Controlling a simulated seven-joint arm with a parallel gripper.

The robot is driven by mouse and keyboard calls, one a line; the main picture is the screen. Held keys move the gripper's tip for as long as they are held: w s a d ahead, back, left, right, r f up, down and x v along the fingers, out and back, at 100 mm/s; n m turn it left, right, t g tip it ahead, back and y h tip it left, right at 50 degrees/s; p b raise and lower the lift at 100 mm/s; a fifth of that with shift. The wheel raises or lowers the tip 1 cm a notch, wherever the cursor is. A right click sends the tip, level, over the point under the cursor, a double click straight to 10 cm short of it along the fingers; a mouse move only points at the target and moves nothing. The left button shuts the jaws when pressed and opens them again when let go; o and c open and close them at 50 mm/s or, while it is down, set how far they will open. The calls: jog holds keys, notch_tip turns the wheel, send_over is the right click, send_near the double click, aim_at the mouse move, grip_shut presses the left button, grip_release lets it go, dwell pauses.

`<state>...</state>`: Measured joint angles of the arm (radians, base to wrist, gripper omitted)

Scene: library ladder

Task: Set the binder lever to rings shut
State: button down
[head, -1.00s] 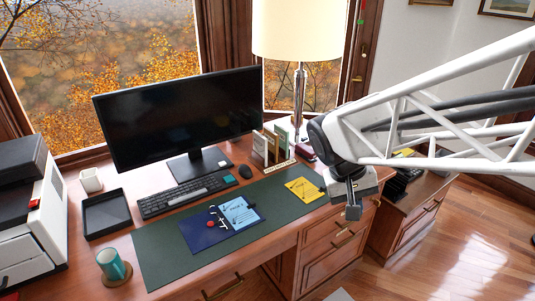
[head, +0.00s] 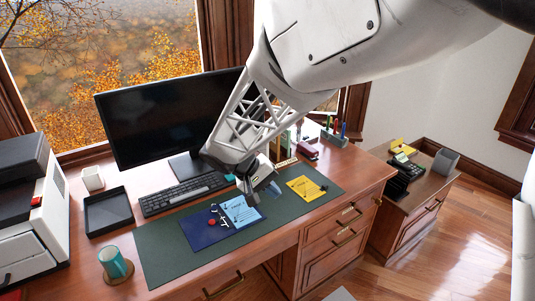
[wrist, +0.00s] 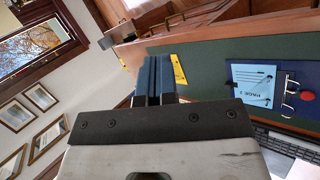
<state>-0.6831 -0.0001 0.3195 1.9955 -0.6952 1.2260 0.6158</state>
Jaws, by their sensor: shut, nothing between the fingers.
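The open blue binder (head: 200,234) lies on the green desk mat. A light blue page (head: 241,212) lies on its right side, and metal rings with a red lever knob (head: 211,223) sit near its middle. In the wrist view the binder (wrist: 289,110), the page (wrist: 252,84) and the red knob (wrist: 307,96) show at the right. Whether the rings are open is too small to tell.
A yellow sheet (head: 307,188) lies on the green mat (head: 160,250), right of the binder. The keyboard (head: 180,194) and monitor (head: 150,120) stand behind. A black tray (head: 107,213) and a teal mug (head: 113,262) are at the left. The mat's front strip is clear.

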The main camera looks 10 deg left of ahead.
jog(key=s+a+f+n+t, duration=0.1)
jog(key=a+f, duration=0.4)
jog(key=a, duration=0.5)
jog(key=s+a+f+n+t+h, duration=0.1)
jog(key=a+f+t, duration=0.2)
jog(key=a+f, duration=0.3)
jog(key=s+a+f+n+t, duration=0.2)
jog(key=a+f, duration=0.3)
jog(key=a, duration=0.9)
jog(key=shift+a+f+t+h, duration=0.3)
jog(key=shift+a+f+t, duration=0.1)
jog(key=shift+t, duration=0.1)
jog(key=shift+s, duration=0.1)
jog(key=shift+d, duration=0.1)
jog(key=x, duration=1.4)
